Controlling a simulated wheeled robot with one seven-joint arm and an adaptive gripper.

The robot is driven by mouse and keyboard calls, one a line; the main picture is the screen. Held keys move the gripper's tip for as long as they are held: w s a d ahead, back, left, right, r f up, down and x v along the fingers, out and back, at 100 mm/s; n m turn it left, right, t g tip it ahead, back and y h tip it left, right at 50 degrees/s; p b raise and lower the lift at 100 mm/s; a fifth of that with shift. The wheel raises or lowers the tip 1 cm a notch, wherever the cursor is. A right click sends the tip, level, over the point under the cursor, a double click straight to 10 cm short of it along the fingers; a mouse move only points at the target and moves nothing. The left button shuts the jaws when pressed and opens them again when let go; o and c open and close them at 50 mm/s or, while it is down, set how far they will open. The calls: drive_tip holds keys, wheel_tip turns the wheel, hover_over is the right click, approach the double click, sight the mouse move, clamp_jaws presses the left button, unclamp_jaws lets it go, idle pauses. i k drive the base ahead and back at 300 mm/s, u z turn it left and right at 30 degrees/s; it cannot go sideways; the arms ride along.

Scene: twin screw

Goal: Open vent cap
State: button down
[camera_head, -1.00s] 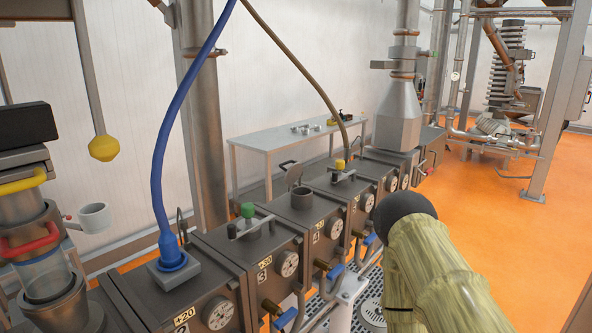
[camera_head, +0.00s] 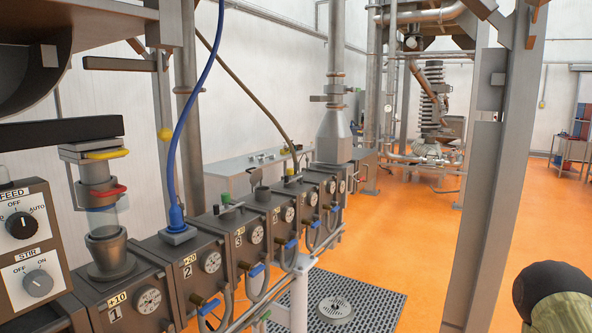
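A row of grey barrel housings runs away from me. A capped top port with a green knob (camera_head: 225,199) and a clamp bar sits on the housing marked 3. Behind it stands a short dark round port (camera_head: 261,193) with what looks like a raised lid (camera_head: 257,176). Farther along the row is another top fitting (camera_head: 293,178), too small to make out well. I cannot tell which of these is the vent cap. Part of my arm (camera_head: 556,290), with a dark rounded end, shows at the lower right, well apart from the row. My gripper is not in view.
A control panel (camera_head: 32,240) and feeder with a clear tube (camera_head: 101,219) stand at near left. A blue hose (camera_head: 185,110) enters housing 2. Blue-handled valves (camera_head: 208,306) line the front. A steel column (camera_head: 488,180) stands right; orange floor (camera_head: 400,225) is open.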

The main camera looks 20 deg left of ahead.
sight(257, 175)
drive_tip(key=u, duration=0.85)
drive_tip(key=i, duration=0.9)
drive_tip(key=u, duration=0.45)
